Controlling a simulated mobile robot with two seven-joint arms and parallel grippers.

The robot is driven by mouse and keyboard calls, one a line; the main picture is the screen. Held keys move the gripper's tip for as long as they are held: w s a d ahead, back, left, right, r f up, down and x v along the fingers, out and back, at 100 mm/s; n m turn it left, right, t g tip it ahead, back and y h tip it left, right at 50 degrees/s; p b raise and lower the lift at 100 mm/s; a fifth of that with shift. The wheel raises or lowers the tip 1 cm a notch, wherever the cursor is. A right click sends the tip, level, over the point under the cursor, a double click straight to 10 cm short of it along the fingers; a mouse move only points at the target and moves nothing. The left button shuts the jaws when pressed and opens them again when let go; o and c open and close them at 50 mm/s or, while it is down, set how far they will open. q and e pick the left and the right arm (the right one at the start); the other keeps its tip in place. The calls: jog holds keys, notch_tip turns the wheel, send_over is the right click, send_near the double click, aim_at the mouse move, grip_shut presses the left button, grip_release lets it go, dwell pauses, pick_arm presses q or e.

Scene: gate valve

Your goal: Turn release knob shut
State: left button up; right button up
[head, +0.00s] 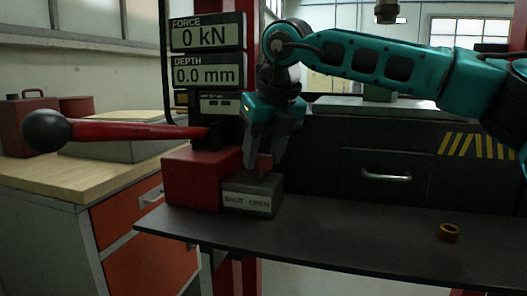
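The release knob (264,164) is a small dark red piece on top of a grey block (262,190) with a white label reading "SHUT OPEN". My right gripper (263,163) comes down over the block from the teal arm above. Its two fingers point downward, with the knob between them and partly hidden. The fingers are apart, but I cannot tell whether they touch the knob. The knob's exact angle toward SHUT or OPEN is also unclear. My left gripper is not in view.
A red block (190,182) adjoins the grey block on its left. A red lever with a black ball (45,131) extends left. Displays (208,35) read 0 kN and 0.0 mm. A brass ring (449,232) lies on the dark shelf (350,240), which is otherwise clear there.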

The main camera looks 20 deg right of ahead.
jog(key=c, duration=0.5)
jog(key=shift+c, duration=0.2)
jog(key=shift+m, duration=0.3)
jog(key=m+h+b, duration=0.1)
jog(key=m, duration=0.2)
jog(key=shift+a+b, duration=0.2)
jog(key=shift+b, duration=0.1)
jog(key=m+h, duration=0.1)
jog(key=m, duration=0.1)
jog(key=shift+a+m, duration=0.1)
jog(key=shift+m, duration=0.2)
jog(key=shift+m+g+h, duration=0.3)
jog(key=shift+m+h, duration=0.2)
jog(key=shift+m, duration=0.4)
jog(key=m, duration=0.2)
jog(key=m+g+h, duration=0.1)
jog(key=m, duration=0.1)
jog(key=shift+w+a+r+m+p, duration=0.15)
jog(key=shift+m+p, duration=0.15)
jog(key=m+g+p, duration=0.1)
jog(key=m, duration=0.1)
jog(key=m+g+h+p, duration=0.1)
jog(key=m, duration=0.2)
jog(key=shift+w, duration=0.2)
jog(key=shift+m+p, duration=0.3)
